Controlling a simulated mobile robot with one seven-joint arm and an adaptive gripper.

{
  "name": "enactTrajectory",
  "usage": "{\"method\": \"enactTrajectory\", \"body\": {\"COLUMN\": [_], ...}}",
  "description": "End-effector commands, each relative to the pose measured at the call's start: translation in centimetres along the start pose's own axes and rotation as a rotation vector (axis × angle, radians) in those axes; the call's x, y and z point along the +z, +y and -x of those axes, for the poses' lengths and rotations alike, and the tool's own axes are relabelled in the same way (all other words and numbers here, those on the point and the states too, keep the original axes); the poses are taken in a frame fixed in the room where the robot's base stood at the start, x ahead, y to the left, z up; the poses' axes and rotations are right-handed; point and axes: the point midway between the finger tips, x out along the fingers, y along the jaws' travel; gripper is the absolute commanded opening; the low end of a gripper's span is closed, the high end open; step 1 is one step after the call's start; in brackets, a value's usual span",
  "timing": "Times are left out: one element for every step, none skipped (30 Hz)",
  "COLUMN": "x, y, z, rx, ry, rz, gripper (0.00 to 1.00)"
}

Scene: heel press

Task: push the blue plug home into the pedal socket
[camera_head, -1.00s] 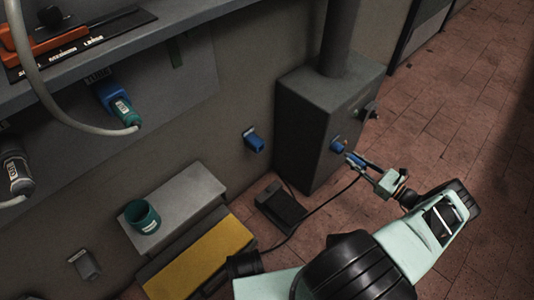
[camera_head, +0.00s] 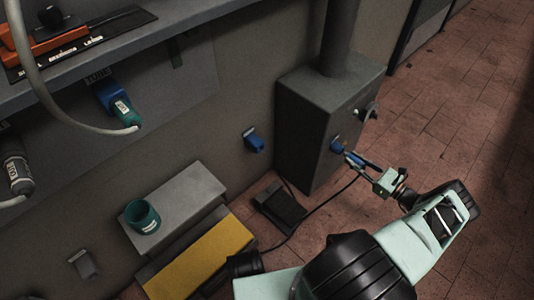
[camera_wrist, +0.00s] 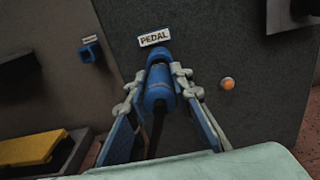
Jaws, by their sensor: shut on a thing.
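The blue plug (camera_wrist: 160,96) is between the two fingers of my gripper (camera_wrist: 159,88) in the wrist view, with its dark cable hanging below. The blue pedal socket (camera_wrist: 159,56) is on the grey box face just under the PEDAL label (camera_wrist: 154,37). The plug's front end is at the socket mouth and lined up with it; how deep it sits is hidden. In the head view my gripper (camera_head: 355,161) is shut on the plug in front of the socket (camera_head: 337,144).
A black foot pedal (camera_head: 279,208) lies on the floor, its cable running past my arm. Another blue socket (camera_head: 253,141) is on the wall. An orange button (camera_wrist: 227,84) is right of the pedal socket. A bench (camera_head: 190,190) with a green cup (camera_head: 142,216) stands left.

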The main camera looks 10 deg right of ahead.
Motion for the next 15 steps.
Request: {"method": "enactTrajectory", "body": {"x": [0.04, 0.04, 0.04, 0.04, 0.04, 0.04, 0.04, 0.04, 0.04, 0.04, 0.04, 0.03, 0.03, 0.03, 0.03], "y": [-0.01, -0.01, -0.02, -0.02, -0.02, -0.02, -0.02, -0.02, -0.02, -0.02, -0.02, -0.02, -0.02, -0.02, -0.02], "z": [-0.13, -0.19, -0.26, -0.32, -0.38, -0.46, -0.52, -0.58, -0.67, -0.73, -0.79, -0.88, -0.94, -1.0, -1.09], "rx": [0.0, 0.0, 0.0, 0.0, 0.0, 0.0, 0.0, 0.0, 0.0, 0.0, 0.0, 0.0, 0.0, 0.0, 0.0], "ry": [-0.001, -0.001, -0.001, -0.001, -0.001, -0.001, -0.001, -0.001, 0.0, 0.0, 0.0, 0.0, 0.0, 0.0, 0.0], "rz": [0.0, 0.0, 0.0, 0.0, 0.001, 0.001, 0.0, 0.0, 0.001, 0.0, 0.0, 0.0, 0.0, 0.0, 0.0], "gripper": [0.0, 0.0, 0.0, 0.0, 0.0, 0.0, 0.0, 0.0, 0.0, 0.0, 0.0, 0.0, 0.0, 0.0, 0.0]}}
